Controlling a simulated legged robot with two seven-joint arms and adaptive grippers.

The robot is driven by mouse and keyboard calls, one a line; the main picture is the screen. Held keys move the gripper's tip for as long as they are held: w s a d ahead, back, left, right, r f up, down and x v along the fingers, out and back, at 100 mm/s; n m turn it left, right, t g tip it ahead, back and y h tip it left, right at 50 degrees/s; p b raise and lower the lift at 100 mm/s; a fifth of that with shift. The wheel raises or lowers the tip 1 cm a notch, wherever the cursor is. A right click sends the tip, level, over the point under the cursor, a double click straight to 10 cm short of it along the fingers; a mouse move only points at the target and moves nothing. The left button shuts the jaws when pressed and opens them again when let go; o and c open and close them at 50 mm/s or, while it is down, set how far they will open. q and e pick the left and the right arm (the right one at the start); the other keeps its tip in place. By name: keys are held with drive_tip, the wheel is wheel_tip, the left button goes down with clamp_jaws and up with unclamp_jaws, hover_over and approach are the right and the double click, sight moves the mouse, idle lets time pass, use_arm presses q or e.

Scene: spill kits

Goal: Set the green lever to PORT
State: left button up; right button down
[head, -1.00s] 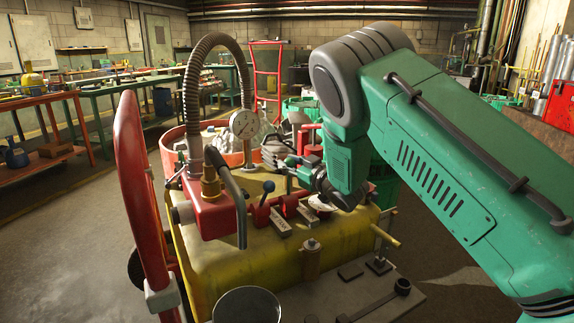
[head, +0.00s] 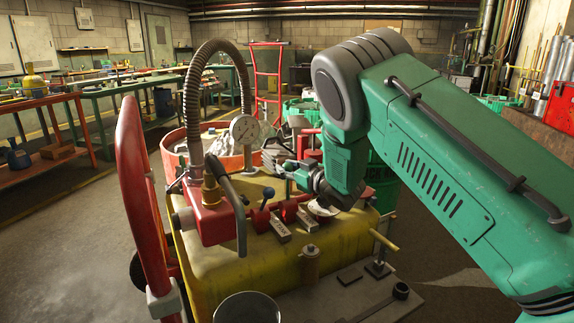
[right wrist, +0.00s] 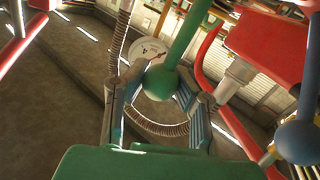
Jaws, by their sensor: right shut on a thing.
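The green lever shows in the right wrist view as a green ball knob (right wrist: 162,84) on a green rod that runs up out of the picture. My right gripper (right wrist: 160,90) has its fingers on both sides of this knob and is shut on it. In the head view my right gripper (head: 290,172) is above the yellow tank (head: 225,272), behind the blue-knobbed lever. Small plates (head: 279,232) lie on the tank top, but I cannot read any PORT marking. My left gripper is not in view.
A blue-knobbed lever (head: 264,191) stands close by, and its ball also shows in the right wrist view (right wrist: 298,142). Open floor lies left.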

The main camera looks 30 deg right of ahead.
drive_tip(key=w+f+g+p, duration=0.3)
drive_tip(key=w+g+p, duration=0.2)
drive_tip(key=p, duration=0.6)
drive_tip(key=shift+w+d+m, duration=0.2)
drive_tip(key=shift+d+m, duration=0.05)
drive_tip(key=shift+m, duration=0.15)
drive_tip(key=c, duration=1.4)
unclamp_jaws()
drive_tip(key=shift+o, duration=0.9)
drive_tip(key=shift+w, duration=0.1)
drive_tip(key=shift+d+r, duration=0.15)
